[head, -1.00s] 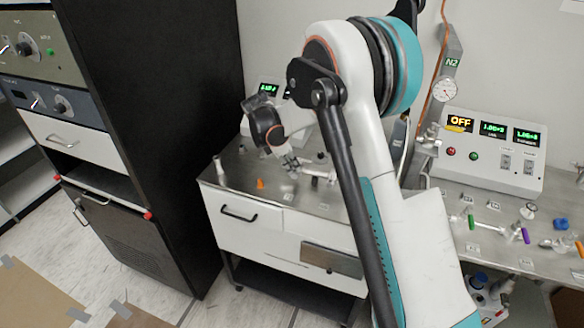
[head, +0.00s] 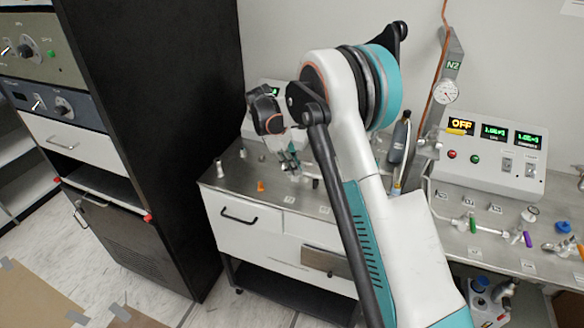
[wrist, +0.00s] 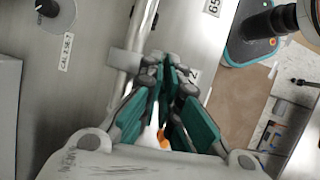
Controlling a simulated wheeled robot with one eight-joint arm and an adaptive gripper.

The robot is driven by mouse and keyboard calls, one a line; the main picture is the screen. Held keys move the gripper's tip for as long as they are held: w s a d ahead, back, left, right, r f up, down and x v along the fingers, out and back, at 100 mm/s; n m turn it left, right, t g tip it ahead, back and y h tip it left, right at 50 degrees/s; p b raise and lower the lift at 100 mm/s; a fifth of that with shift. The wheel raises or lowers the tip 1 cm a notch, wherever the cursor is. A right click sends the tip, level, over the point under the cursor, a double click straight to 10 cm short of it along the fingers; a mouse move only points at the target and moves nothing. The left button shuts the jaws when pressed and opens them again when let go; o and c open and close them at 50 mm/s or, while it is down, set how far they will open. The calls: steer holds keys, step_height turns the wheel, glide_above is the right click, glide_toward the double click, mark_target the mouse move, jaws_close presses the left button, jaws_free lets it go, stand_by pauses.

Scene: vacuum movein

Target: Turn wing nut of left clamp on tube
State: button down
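In the wrist view a shiny metal tube (wrist: 133,40) runs down from the top to my gripper (wrist: 168,70). A small grey block (wrist: 122,63), perhaps part of a clamp, sticks out left of the fingertips. My green-padded fingertips are close together beside the tube, and they hide what lies between them. I cannot make out a wing nut. In the head view my gripper (head: 289,158) is low over the steel bench at the tube fittings (head: 305,176), which are small and partly hidden by my arm.
An orange piece (head: 261,186) and a white-metal fitting (head: 221,170) stand on the bench (head: 240,178) left of my gripper. A tall black cabinet (head: 165,120) is close on the left. A control box (head: 495,150) and several coloured valves stand on the right bench.

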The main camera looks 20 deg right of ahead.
steer(key=shift+s+d, duration=0.1)
steer(key=shift+d, duration=0.15)
steer(key=c, duration=1.7)
jaws_free()
steer(key=shift+r, duration=0.1)
steer(key=shift+v, duration=3.9)
steer(key=shift+d, duration=0.1)
